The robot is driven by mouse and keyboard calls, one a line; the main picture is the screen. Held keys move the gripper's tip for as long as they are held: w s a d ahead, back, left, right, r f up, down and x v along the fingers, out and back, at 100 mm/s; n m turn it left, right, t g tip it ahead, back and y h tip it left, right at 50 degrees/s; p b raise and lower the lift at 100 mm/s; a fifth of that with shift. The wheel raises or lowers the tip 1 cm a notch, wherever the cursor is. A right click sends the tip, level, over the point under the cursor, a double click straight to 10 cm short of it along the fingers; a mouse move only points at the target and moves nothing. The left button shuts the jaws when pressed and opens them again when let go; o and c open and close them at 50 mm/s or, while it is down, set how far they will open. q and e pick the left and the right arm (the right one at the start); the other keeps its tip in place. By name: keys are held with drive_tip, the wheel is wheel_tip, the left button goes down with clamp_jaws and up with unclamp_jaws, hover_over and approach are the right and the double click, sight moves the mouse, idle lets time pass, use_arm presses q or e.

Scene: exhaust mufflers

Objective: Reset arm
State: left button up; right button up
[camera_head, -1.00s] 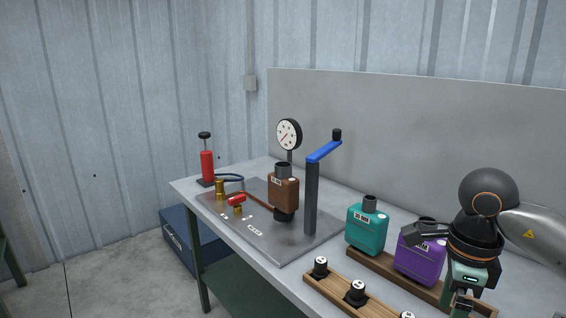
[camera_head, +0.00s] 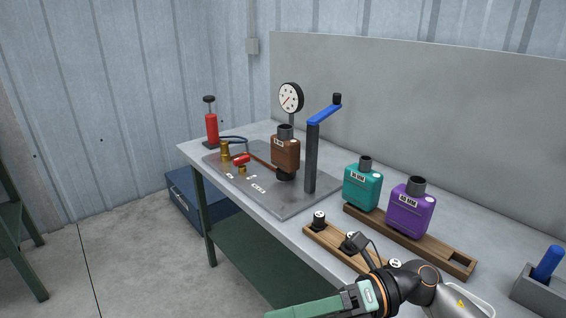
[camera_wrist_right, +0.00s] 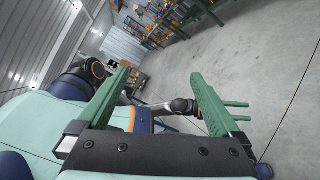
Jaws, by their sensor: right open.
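My right gripper (camera_head: 305,306) is low in the head view, in front of the bench's near edge, with its green fingers pointing left. The right wrist view shows its two fingers (camera_wrist_right: 160,78) wide apart with nothing between them. My left arm shows beyond them in that view, and its gripper (camera_wrist_right: 238,111) has two green fingers apart, partly hidden behind a right finger. A brown muffler (camera_head: 285,151) sits upright on the test plate's fitting. A teal muffler (camera_head: 362,188) and a purple muffler (camera_head: 411,212) stand upright on a wooden rack (camera_head: 455,262).
A blue-handled lever post (camera_head: 311,160), a gauge (camera_head: 291,98) and a red pump (camera_head: 211,128) stand on the bench. A wooden strip (camera_head: 318,232) with black plugs lies near the right arm. A grey holder (camera_head: 540,291) is at right. Open floor lies left of the bench.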

drive_tip(key=w+d+r+m+t+y+p, duration=0.15)
drive_tip(key=w+m+t+y, duration=0.35)
drive_tip(key=m+t, duration=0.9)
drive_tip(key=w+d+f+m+t+h+p, duration=0.1)
drive_tip(key=w+d+f+m+t+h, duration=0.1)
drive_tip(key=d+f+m+t+h, duration=0.5)
drive_tip(key=w+d+f+m+h, duration=0.1)
drive_tip(key=w+f+m+h, duration=0.1)
drive_tip(key=f+m+h, duration=0.65)
use_arm(q)
drive_tip(key=r, duration=0.1)
drive_tip(key=r+p, duration=0.1)
drive_tip(key=r, duration=0.1)
drive_tip(key=shift+s+a+r, duration=0.15)
drive_tip(key=shift+s+a, duration=0.05)
drive_tip(key=shift+s, duration=0.2)
use_arm(e)
drive_tip(key=s+d+f+m+g+h, duration=0.2)
drive_tip(key=s+d+f+m+g, duration=0.1)
drive_tip(key=s+f+m, duration=0.3)
drive_tip(key=s+d+f+m+g+h, duration=0.2)
drive_tip(key=s+d+f+m+g, duration=0.2)
drive_tip(key=s+f+m, duration=0.3)
drive_tip(key=s+f+g, duration=0.1)
drive_tip(key=s+f, duration=0.2)
drive_tip(key=f, duration=0.2)
